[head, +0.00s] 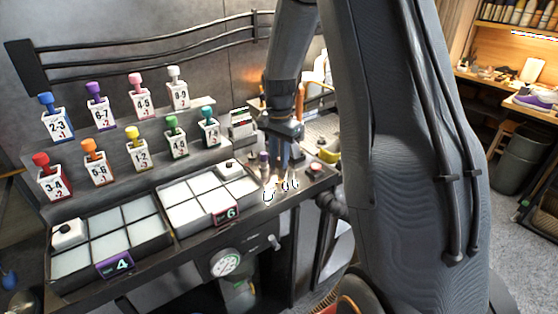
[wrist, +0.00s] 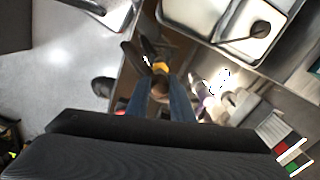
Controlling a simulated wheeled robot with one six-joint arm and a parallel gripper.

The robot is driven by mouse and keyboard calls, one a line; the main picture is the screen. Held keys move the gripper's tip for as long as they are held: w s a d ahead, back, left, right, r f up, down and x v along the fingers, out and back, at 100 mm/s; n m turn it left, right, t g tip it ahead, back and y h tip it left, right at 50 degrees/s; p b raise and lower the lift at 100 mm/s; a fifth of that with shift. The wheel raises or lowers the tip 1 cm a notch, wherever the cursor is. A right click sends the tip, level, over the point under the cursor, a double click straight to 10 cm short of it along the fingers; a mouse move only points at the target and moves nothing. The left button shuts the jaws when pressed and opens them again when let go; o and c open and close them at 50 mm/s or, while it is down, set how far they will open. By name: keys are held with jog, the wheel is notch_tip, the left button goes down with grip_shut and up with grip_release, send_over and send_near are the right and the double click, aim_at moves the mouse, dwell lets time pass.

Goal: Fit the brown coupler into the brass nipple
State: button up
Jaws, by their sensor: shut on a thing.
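My gripper (wrist: 162,82) points away from the camera in the wrist view, its two blue-grey fingers shut on a small brown piece, the brown coupler (wrist: 160,88). Just beyond the fingertips is a small yellow-gold piece (wrist: 160,67) beside dark parts, which looks like the brass nipple. I cannot tell whether the coupler touches it or is lined up with it. In the head view my gripper (head: 284,166) points down over the right end of the bench, and the coupler and nipple are too small or hidden to make out there.
A red button (head: 316,168) and a purple-topped item (head: 264,163) stand close to the gripper. Two divided trays (head: 172,232) lie left on the bench. Numbered bottles (head: 180,95) stand on stepped shelves behind. A pressure gauge (head: 226,262) is on the bench front.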

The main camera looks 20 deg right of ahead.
jog(key=shift+f+b, duration=0.6)
jog(key=shift+f, duration=0.85)
jog(key=o, duration=1.1)
jog(key=shift+r+b, duration=1.25)
jog(key=shift+r, duration=2.7)
jog(key=s+a+f+n+b, duration=0.1)
jog(key=s+a+f+n, duration=0.1)
jog(key=s, duration=0.4)
jog(key=s+a+f+n+t+b, duration=0.1)
jog(key=s+a+f+n, duration=0.1)
jog(key=s+a+n, duration=0.3)
jog(key=s+a+f+n+b, duration=0.1)
jog(key=s+a+f+n, duration=0.2)
jog(key=s, duration=0.5)
jog(key=shift+s+a+f+n, duration=0.1)
jog(key=shift+s+a+n, duration=0.2)
jog(key=shift+n, duration=0.4)
jog(key=shift+s+a+n, duration=0.1)
jog(key=shift+a+n, duration=0.3)
jog(key=shift+n, duration=0.3)
